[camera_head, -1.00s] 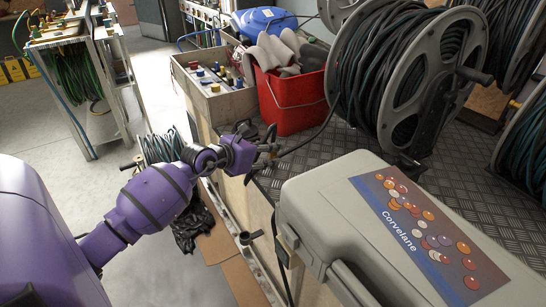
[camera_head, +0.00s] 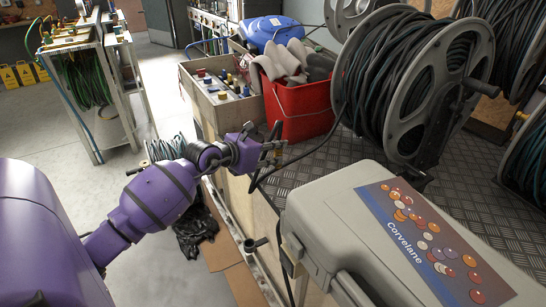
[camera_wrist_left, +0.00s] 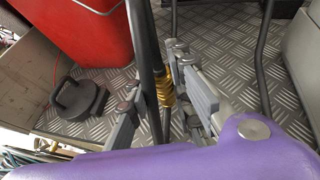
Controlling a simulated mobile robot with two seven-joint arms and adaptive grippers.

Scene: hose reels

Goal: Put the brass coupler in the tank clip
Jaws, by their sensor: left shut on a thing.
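My left gripper (camera_head: 271,150) is shut on the brass coupler, held just above the near left edge of the metal deck, in front of the red bucket. In the left wrist view the brass coupler (camera_wrist_left: 165,88) is a ribbed gold sleeve on a dark hose (camera_wrist_left: 146,45), between the two grey fingers (camera_wrist_left: 165,100). The fingers partly hide it, and it is too small to make out clearly in the head view. I cannot pick out the tank clip with certainty. The grey tank (camera_head: 330,215), with a Corvelane label, stands at the lower right. My right gripper is not in view.
A red bucket (camera_head: 300,110) with gloves and a crate (camera_head: 217,112) of bottles stand behind the gripper. A large hose reel (camera_head: 410,80) is to the right. A round black object (camera_wrist_left: 78,98) lies on the deck.

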